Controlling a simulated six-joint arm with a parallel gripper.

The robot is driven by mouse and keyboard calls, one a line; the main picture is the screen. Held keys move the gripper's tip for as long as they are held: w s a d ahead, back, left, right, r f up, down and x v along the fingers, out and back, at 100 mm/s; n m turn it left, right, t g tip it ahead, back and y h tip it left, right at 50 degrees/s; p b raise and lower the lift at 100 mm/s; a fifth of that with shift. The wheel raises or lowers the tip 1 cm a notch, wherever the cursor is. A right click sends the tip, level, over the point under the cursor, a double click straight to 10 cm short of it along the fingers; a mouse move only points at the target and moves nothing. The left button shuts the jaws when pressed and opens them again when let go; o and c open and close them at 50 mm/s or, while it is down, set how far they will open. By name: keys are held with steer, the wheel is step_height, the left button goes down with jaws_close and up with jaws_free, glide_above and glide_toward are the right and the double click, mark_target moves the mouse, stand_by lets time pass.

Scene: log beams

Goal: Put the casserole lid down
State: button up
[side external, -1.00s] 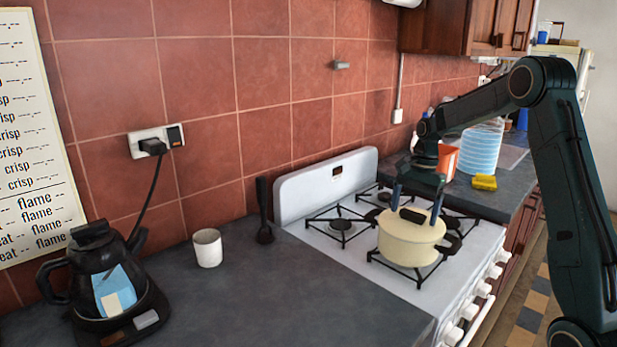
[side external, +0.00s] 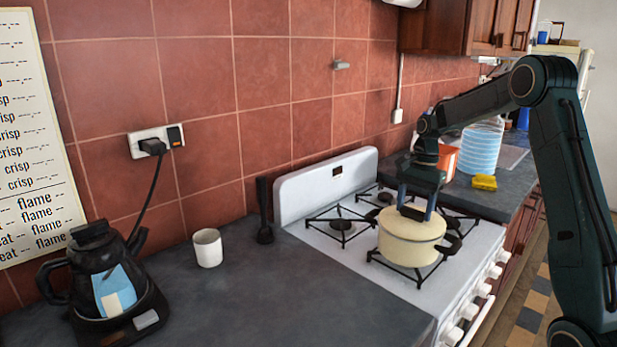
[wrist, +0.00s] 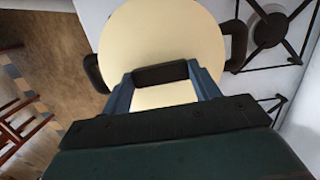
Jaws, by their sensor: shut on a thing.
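The cream casserole (side external: 408,250) stands on the front burner of the white stove, with a dark side handle showing at its right. Its cream lid (side external: 408,222) sits on top of the pot, with no clear gap between them. In the wrist view the round lid (wrist: 160,40) fills the upper middle. My gripper (side external: 415,212) is above the lid, its two blue fingers pointing down. The fingers are shut on the lid's dark handle (wrist: 160,74), one at each end. The near part of the lid is hidden by my gripper in the wrist view.
The white stove (side external: 335,255) has black burner grates around the pot. The dark counter (side external: 300,300) to the left is largely clear, with a white mug (side external: 208,248) and a black kettle (side external: 105,275). A yellow sponge (side external: 484,182) and a water container (side external: 480,150) lie behind.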

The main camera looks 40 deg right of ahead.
mark_target(414, 210)
step_height(414, 210, up, 9)
steer(key=shift+r, duration=0.15)
stand_by(0.4)
stand_by(0.6)
steer(key=w+f+m+t+h, duration=0.1)
steer(key=w+f+m, duration=0.3)
steer(key=w+m, duration=0.5)
steer(key=w+f+m, duration=0.5)
steer(key=w+m, duration=0.4)
steer(key=w, duration=0.5)
steer(key=shift+a+t+h, duration=0.35)
steer(key=shift+t+h, duration=0.05)
steer(key=shift+f, duration=0.15)
steer(key=shift+f, duration=3.95)
steer(key=shift+f, duration=0.1)
